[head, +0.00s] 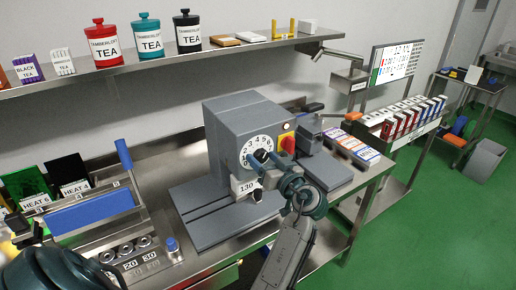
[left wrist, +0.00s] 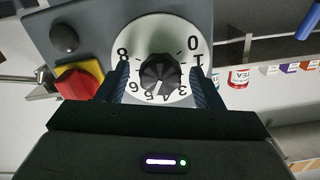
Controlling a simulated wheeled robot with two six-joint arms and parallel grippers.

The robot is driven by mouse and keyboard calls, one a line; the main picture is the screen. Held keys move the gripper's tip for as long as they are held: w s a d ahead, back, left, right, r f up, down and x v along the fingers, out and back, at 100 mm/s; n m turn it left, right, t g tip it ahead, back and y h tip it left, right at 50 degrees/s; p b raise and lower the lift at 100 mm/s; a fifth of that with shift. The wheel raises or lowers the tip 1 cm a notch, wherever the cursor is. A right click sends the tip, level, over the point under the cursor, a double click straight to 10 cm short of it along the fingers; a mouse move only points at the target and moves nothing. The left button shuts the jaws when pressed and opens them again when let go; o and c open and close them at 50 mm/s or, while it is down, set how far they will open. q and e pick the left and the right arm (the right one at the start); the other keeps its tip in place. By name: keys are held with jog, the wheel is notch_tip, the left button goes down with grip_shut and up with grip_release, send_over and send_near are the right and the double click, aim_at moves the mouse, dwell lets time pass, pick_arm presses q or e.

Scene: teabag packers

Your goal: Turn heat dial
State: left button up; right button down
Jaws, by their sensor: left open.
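The heat dial has a white numbered face (head: 251,150) with a dark ribbed knob (head: 262,155) on the front of a grey machine (head: 240,115). In the left wrist view the dial face (left wrist: 140,35) appears upside down, and its knob (left wrist: 160,73) is in the middle. My left gripper (head: 270,164) is at the dial. In the left wrist view its open fingers (left wrist: 161,80) stand on either side of the knob, with gaps showing between them and it. The knob's exact setting is hard to read. My right gripper is not in view.
A red switch on a yellow plate (head: 287,143) sits right of the dial. A small plate reading 130 (head: 246,187) and a black knob (head: 257,197) are below. Blue-handled equipment (head: 92,212) stands to the left. A shelf (head: 110,74) with tea tins runs above.

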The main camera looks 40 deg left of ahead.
pick_arm(q)
jog(key=shift+a, duration=0.15)
jog(key=shift+d, duration=0.25)
jog(key=shift+s+d+r, duration=0.1)
jog(key=shift+d+r, duration=0.05)
jog(key=shift+c, duration=0.8)
jog(key=c, duration=0.8)
jog(key=shift+m, duration=2.8)
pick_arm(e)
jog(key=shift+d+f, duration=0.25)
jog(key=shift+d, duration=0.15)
